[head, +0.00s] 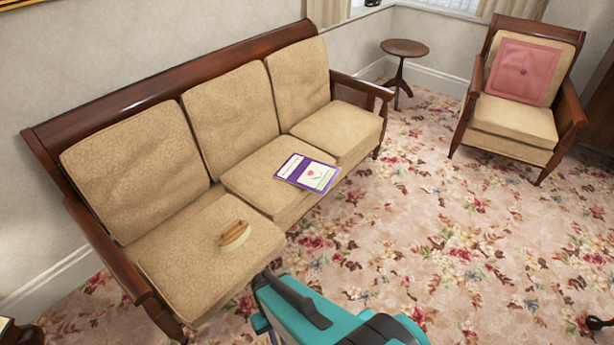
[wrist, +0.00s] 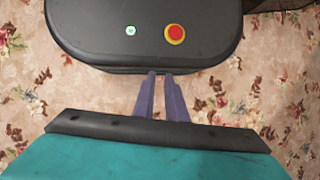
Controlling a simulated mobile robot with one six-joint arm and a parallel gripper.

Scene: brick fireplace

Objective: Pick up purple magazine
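The purple magazine (head: 307,172) lies flat on the middle seat cushion of the sofa, near its front edge. Its cover is white with a purple border and a small flower picture. It does not show in the wrist view. My gripper (wrist: 160,76) shows in the wrist view as two slim purple-grey fingers with a narrow gap between them. It is empty and apart from the magazine, pointing over my own black base with carpet around it. In the head view my teal arm is at the bottom, and the fingers cannot be made out there.
A wooden-backed brush (head: 235,236) lies on the sofa's (head: 190,235) left seat cushion. A small round table (head: 404,48) stands beyond the sofa's right end. An armchair (head: 515,110) with a pink cushion (head: 523,70) is at upper right. The flowered carpet (head: 430,215) between is clear.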

